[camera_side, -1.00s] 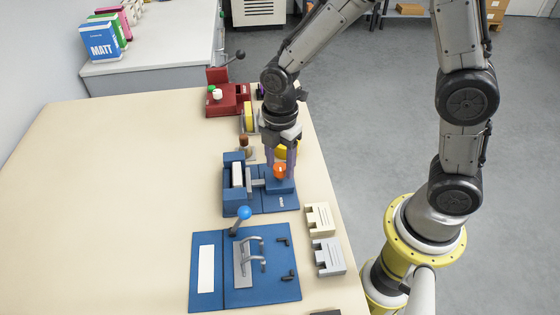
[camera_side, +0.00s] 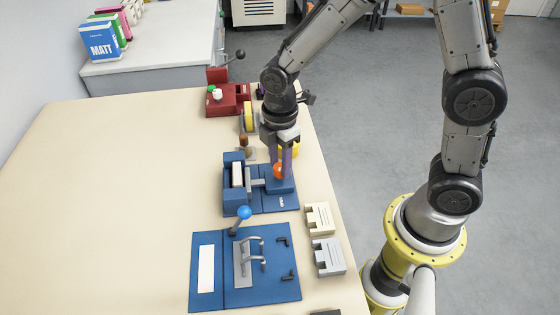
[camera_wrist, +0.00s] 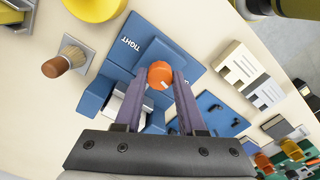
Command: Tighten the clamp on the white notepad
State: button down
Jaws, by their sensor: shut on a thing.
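The blue clamp (camera_side: 228,199) stands on the table in the side view, with the white notepad (camera_side: 237,175) upright between its jaws at the left. An orange knob (camera_wrist: 160,76) with a white mark sits on the clamp's other end; it also shows in the side view (camera_side: 279,171). The word TIGHT is printed on the blue plate (camera_wrist: 130,44) beside the knob. My gripper (camera_wrist: 164,74) points down, its purple fingers shut on the orange knob from two sides. In the wrist view the fingers partly hide the notepad and clamp jaws.
Nearer the camera lies a blue board (camera_side: 215,294) with a blue-knobbed lever (camera_side: 244,213). Two slotted blocks, cream (camera_side: 319,218) and grey (camera_side: 329,257), lie at the table's right edge. A brush (camera_wrist: 65,62) and yellow roll (camera_wrist: 96,5) stand close behind the clamp. The table's left is clear.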

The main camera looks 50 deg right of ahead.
jog(key=m, duration=0.4)
jog(key=shift+m, duration=0.3)
jog(key=m, duration=0.4)
jog(key=shift+r, duration=0.1)
jog(key=m, duration=0.8)
jog(key=shift+m, duration=0.3)
jog(key=m, duration=1.2)
jog(key=shift+m, duration=0.3)
jog(key=c, duration=0.5)
grip_release()
